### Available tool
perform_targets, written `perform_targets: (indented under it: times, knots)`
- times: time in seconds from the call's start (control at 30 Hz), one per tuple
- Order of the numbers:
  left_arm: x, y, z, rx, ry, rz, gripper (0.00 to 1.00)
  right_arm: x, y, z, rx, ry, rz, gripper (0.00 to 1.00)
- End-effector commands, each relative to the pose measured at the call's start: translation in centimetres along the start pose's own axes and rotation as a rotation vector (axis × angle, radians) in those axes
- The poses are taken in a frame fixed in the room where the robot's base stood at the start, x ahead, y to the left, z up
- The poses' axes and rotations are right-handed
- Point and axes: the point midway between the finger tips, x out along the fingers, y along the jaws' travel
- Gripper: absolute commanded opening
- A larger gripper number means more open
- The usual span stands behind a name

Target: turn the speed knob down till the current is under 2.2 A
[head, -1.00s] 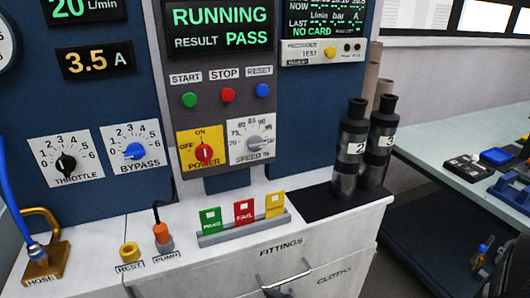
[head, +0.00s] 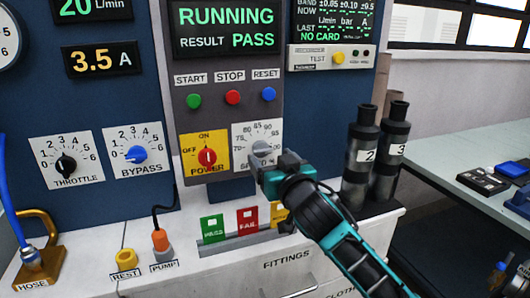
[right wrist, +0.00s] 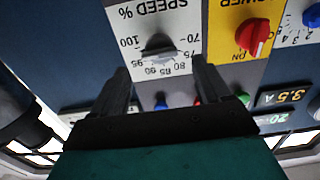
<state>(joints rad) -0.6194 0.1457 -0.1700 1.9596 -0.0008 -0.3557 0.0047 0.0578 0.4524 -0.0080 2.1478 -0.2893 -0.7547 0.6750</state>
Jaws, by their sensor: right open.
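The grey speed knob (head: 263,148) sits on a white dial plate on the panel. My right gripper (head: 264,166) is in front of the plate's lower part, partly hiding it. In the right wrist view, which is upside down, the knob (right wrist: 158,46) shows between and beyond the two spread fingers (right wrist: 159,72). No finger is seen gripping it; the remaining distance is hard to tell. The current display (head: 101,60) reads 3.5 A. The status display (head: 227,28) reads RUNNING, result PASS. My left gripper is not in view.
The red power knob (head: 207,157) is just left of the speed dial. Green, red and blue buttons (head: 232,97) are above. Coloured cards (head: 247,219) stand on the ledge below. Two dark cylinders, 2 (head: 359,157) and 3 (head: 389,152), stand close to the right of my arm.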

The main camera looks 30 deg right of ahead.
Motion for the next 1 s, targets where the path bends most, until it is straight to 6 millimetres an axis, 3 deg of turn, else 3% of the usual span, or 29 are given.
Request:
perform_targets:
  times: [0.1,0.3,0.7,1.0]
  knots:
    - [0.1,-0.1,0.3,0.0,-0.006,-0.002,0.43,2.1,0.0,-0.1,-0.002,0.001,0.0,0.77]
    - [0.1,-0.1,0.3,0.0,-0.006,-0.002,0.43,4.0,-0.1,0.0,-0.001,0.0,-0.002,0.77]
    - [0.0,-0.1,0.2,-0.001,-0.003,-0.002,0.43,4.6,-0.1,0.1,0.0,-0.001,-0.002,0.77]
    - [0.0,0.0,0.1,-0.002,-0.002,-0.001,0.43,4.6,-0.1,0.1,0.0,-0.001,-0.002,0.48]
